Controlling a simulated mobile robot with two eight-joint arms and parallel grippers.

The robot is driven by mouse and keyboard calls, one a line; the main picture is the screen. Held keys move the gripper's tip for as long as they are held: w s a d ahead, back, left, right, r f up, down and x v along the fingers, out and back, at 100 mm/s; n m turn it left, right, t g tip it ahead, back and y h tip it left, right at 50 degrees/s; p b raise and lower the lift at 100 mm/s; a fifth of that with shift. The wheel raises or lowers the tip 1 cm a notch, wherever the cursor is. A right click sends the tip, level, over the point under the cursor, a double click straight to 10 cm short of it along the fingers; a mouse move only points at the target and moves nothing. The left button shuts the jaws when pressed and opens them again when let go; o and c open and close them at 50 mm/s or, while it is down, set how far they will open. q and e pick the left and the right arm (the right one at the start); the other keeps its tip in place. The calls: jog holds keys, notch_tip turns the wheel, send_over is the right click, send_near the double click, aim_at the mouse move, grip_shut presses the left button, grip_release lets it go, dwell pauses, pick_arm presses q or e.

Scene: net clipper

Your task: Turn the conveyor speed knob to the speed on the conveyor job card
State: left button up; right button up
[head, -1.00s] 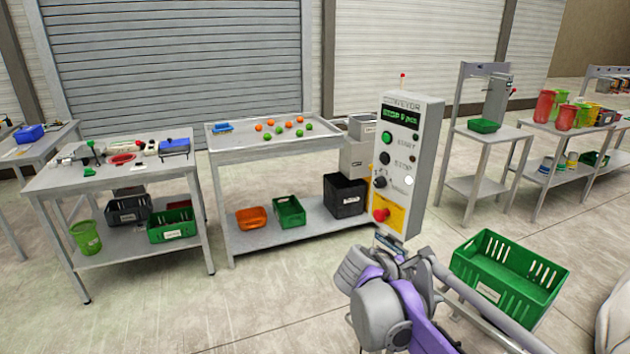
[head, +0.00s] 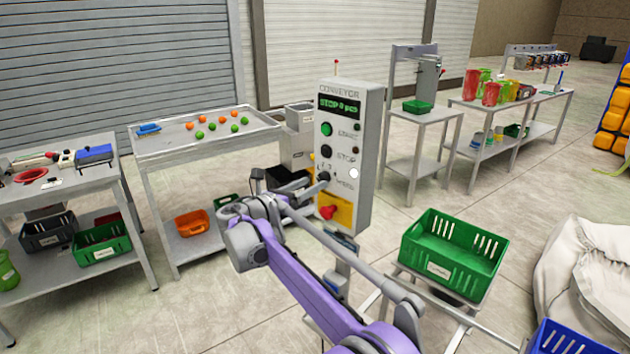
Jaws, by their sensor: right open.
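The grey conveyor control box (head: 367,150) stands upright in the middle of the head view. Its green display (head: 339,105) reads what looks like "STOP 0 pcs". A green button (head: 327,129) and a black button (head: 326,151) sit above the small dark speed knob (head: 324,176), with a red emergency button (head: 328,212) on yellow below. The knob's setting is too small to read. My right gripper (head: 312,189) is open at the box's front, just below left of the knob; contact cannot be told. My left gripper is out of view. I cannot make out a job card.
A green crate (head: 455,250) stands right of the box, and a blue crate (head: 575,338) is at the lower right. A table with coloured balls (head: 205,140) stands behind left. Open floor lies between the box and the back right tables.

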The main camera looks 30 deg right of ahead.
aim_at(323, 178)
jog(key=shift+x, duration=1.4)
grip_shut()
